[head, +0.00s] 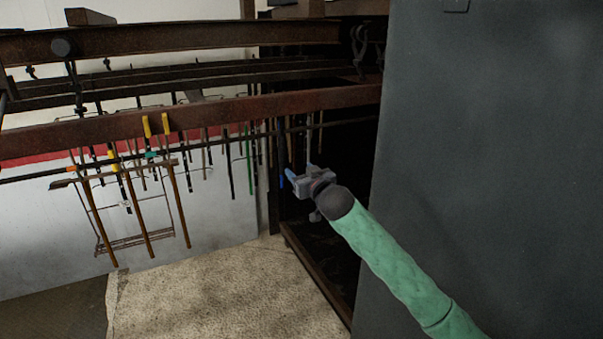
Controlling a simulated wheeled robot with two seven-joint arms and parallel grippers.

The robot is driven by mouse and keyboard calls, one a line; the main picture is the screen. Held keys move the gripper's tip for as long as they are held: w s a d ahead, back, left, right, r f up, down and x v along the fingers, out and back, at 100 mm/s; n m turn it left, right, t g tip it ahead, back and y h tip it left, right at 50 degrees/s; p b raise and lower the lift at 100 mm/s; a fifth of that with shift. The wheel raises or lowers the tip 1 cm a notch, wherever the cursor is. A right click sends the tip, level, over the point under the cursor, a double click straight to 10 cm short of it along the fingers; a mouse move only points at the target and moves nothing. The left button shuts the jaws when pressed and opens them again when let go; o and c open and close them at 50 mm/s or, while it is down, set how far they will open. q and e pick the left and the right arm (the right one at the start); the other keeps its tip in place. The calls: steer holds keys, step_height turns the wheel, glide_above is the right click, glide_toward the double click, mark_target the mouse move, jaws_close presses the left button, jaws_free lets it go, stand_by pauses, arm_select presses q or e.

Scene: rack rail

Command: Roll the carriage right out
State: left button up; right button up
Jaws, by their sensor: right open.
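Rusty overhead rails cross the left half of the head view, with a reddish-brown beam (230,106) at the front. A dark round wheel-like part (62,47) with a hanger below it sits on the upper rail (170,41) at the left. Dark hooked metal parts (360,48) hang at the rail's right end. I cannot tell for certain which of these is the carriage. My right gripper (299,178) is open and empty, below the beam and left of the grey panel. It appears close to a thin dark upright bar (281,145); contact cannot be told. My left gripper is out of view.
Several long tools with yellow ends (177,190) and a wire frame (133,240) hang at the left. A large grey panel (490,120) fills the right side. A dark low frame (315,275) lies beside it. The pale floor mat (215,290) is clear.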

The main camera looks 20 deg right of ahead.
mark_target(284, 155)
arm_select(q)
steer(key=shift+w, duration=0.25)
arm_select(e)
steer(key=shift+a+r, duration=0.15)
steer(key=w, duration=1.1)
steer(key=shift+w+a+b, duration=0.15)
steer(key=shift+b, duration=0.25)
steer(key=shift+w, duration=0.5)
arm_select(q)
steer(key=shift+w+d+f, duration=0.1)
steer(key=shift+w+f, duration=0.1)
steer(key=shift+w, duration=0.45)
arm_select(e)
steer(key=shift+w+a, duration=0.1)
steer(key=shift+w, duration=0.65)
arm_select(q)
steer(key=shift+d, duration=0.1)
arm_select(e)
jaws_close()
